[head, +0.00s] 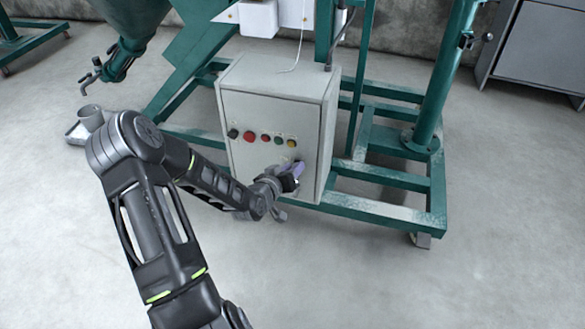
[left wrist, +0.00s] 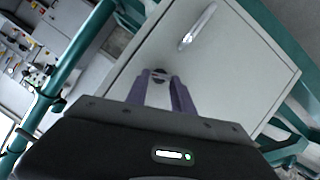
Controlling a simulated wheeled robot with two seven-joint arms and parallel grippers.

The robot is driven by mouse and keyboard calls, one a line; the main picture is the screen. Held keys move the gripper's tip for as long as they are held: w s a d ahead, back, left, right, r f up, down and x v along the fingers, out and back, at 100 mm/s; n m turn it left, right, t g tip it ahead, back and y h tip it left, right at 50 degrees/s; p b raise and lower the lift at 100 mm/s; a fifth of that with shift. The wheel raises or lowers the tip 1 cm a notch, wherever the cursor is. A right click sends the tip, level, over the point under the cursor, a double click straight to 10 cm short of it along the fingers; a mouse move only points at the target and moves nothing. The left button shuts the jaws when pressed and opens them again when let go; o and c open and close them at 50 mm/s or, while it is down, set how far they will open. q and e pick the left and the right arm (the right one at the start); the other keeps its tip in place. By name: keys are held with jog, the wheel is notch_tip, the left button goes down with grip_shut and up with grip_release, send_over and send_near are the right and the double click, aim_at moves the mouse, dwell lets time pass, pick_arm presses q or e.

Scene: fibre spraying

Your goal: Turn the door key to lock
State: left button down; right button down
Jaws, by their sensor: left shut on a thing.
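The grey control cabinet (head: 265,115) stands on a green frame, with its front door closed. My left gripper (head: 296,172) is at the lower right of that door and hides the key there. In the left wrist view the two purple fingers of my left gripper (left wrist: 161,82) reach to the door face (left wrist: 235,75). They are shut on the door key, at a dark round lock (left wrist: 158,73); the key itself is mostly hidden, and its angle cannot be told. A silver handle (left wrist: 198,27) is on the door near the lock. My right gripper is not in view.
Several coloured buttons, including a red one (head: 249,137), are in a row on the door above my gripper. Green frame bars (head: 385,178) run beside and below the cabinet. The floor in front is clear.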

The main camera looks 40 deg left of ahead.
pick_arm(q)
jog(key=n+t+h, duration=0.1)
jog(key=n, duration=0.2)
jog(key=f+n+t+h, duration=0.1)
jog(key=n, duration=0.2)
jog(key=n+t+h, duration=0.1)
jog(key=n+t, duration=0.1)
jog(key=n, duration=0.2)
jog(key=shift+s+a+f, duration=0.15)
jog(key=shift+a+f, duration=0.1)
jog(key=shift+a, duration=0.1)
dwell(0.4)
jog(key=c, duration=1.1)
grip_release()
jog(key=shift+r, duration=0.1)
